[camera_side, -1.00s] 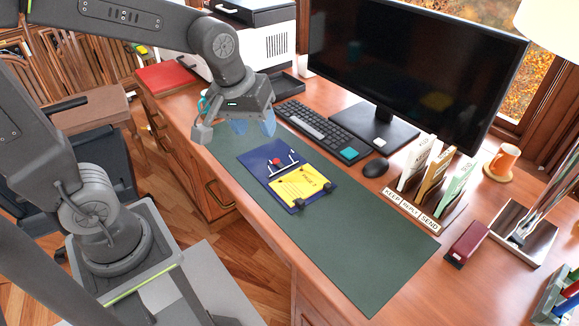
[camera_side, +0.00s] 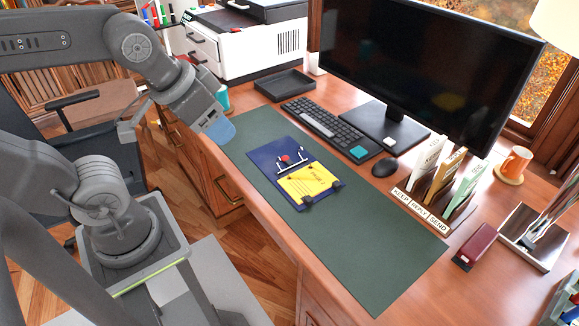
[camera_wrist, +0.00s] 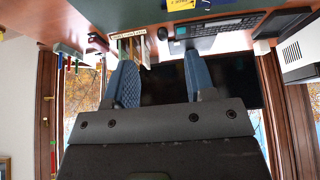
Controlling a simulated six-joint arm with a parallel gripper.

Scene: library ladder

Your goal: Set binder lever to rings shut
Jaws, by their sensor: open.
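A dark blue binder (camera_side: 259,158) lies open on the green desk mat, with a yellow sheet (camera_side: 308,181) on its near-right half. A silver ring mechanism with a red-knobbed lever (camera_side: 285,158) sits near its middle. The rings are too small to tell whether they are open or shut. My gripper (camera_side: 218,132) is up and left of the binder, apart from it, with pale blue fingertips. In the wrist view my gripper (camera_wrist: 158,68) is open and empty, and the binder's yellow sheet (camera_wrist: 181,4) is cut off at the top edge.
A keyboard (camera_side: 325,127), a mouse (camera_side: 385,167) and a monitor (camera_side: 415,75) stand behind the mat. A letter sorter (camera_side: 436,190) and a dark red stapler (camera_side: 475,246) are to the right. The green mat (camera_side: 375,255) is bare right of the binder. A teal cup (camera_side: 222,97) is behind my gripper.

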